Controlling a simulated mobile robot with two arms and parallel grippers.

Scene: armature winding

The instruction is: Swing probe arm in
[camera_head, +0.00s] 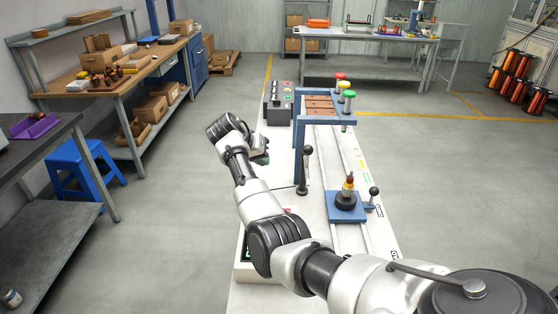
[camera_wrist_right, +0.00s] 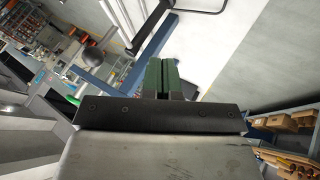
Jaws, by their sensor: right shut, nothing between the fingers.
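A white machine bench (camera_head: 320,225) carries a blue gantry (camera_head: 299,150) and a black upright lever with a ball knob (camera_head: 308,151). I cannot tell for sure which part is the probe arm. My right gripper (camera_head: 263,158) is to the left of the gantry and lever, apart from both. Its green fingers are shut and empty, as the right wrist view (camera_wrist_right: 158,78) also shows. In that view a dark ball knob (camera_wrist_right: 64,53) lies to the left and a black bar handle (camera_wrist_right: 150,28) above the fingers. My left gripper is not in view.
An armature (camera_head: 348,187) stands on a blue carriage (camera_head: 346,208) beside a smaller ball-knobbed lever (camera_head: 374,192). A control box (camera_head: 278,108) sits at the bench's far left. Red, yellow and green caps top the gantry. A blue stool (camera_head: 80,170) stands left; the floor between is clear.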

